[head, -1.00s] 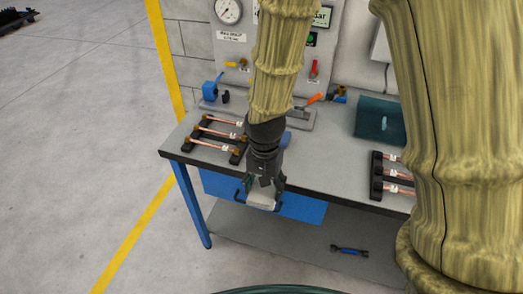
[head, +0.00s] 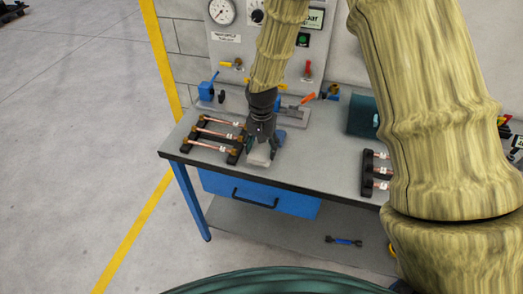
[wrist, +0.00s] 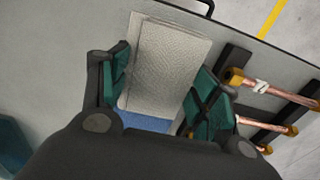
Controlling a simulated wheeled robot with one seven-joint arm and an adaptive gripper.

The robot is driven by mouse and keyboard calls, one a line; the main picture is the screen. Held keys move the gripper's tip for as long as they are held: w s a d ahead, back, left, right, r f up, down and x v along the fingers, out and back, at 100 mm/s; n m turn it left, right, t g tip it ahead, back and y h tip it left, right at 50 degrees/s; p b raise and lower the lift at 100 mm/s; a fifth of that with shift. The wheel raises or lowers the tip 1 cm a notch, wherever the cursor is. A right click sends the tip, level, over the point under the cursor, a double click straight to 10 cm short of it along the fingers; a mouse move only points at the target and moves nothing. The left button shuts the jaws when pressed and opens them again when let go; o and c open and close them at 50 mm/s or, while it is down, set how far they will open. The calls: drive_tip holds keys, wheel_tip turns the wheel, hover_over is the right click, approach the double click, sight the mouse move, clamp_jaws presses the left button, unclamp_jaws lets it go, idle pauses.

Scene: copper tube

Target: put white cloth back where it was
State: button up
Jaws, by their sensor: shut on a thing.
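The white cloth (head: 259,158) is a pale, folded, textured pad. My gripper (head: 263,147) is shut on it and points down over the front part of the grey workbench, just right of the left tube rack. In the wrist view the cloth (wrist: 166,62) sits between the two green-padded fingers (wrist: 160,92). Whether the cloth touches the benchtop or hangs just above it, I cannot tell. A blue item (wrist: 144,122) shows close by the cloth, partly hidden by my gripper.
The left black rack (head: 236,152) holds copper tubes (head: 211,133); another rack (head: 367,174) with tubes stands at the right. Bare benchtop (head: 323,150) lies between. A blue drawer (head: 302,205) is below the front edge.

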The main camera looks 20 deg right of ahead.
sight(261, 149)
drive_tip(key=shift+w+f+p, duration=0.1)
drive_tip(key=shift+f+p, duration=0.9)
drive_tip(key=shift+f, duration=0.75)
drive_tip(key=shift+f, duration=0.2)
drive_tip(key=o, duration=1)
drive_tip(key=shift+r, duration=0.1)
drive_tip(key=shift+c, duration=0.2)
drive_tip(key=shift+r, duration=0.15)
drive_tip(key=shift+r+b, duration=2.3)
drive_tip(key=shift+r, duration=3.65)
